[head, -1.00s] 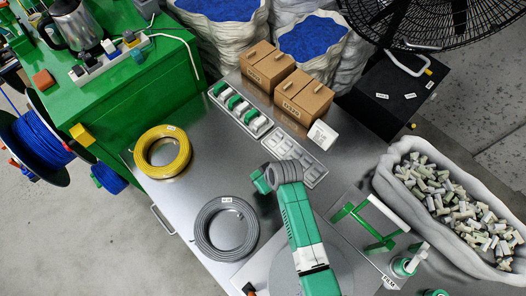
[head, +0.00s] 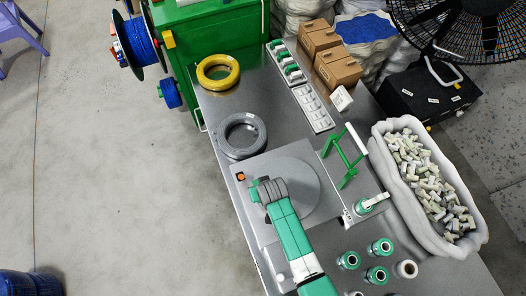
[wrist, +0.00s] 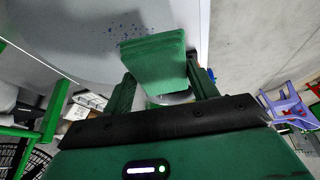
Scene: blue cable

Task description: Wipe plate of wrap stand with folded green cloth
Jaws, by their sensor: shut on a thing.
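The wrap stand has a flat grey base with a round grey plate (head: 318,196) on it, in the middle of the head view. In the wrist view the plate (wrist: 60,45) fills the upper left, with small blue specks (wrist: 128,30) on its surface. My gripper (wrist: 160,80) is shut on the folded green cloth (wrist: 152,52), which sticks out beyond the fingers. The cloth is close to the plate and the specks; I cannot tell whether it touches.
An orange button (head: 240,177) is on the stand's left corner. A green frame with a white roller (head: 356,138) stands to the right. Grey (head: 240,136) and yellow (head: 217,73) cable coils lie behind. Several green-and-white rolls (head: 377,275) stand at front right.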

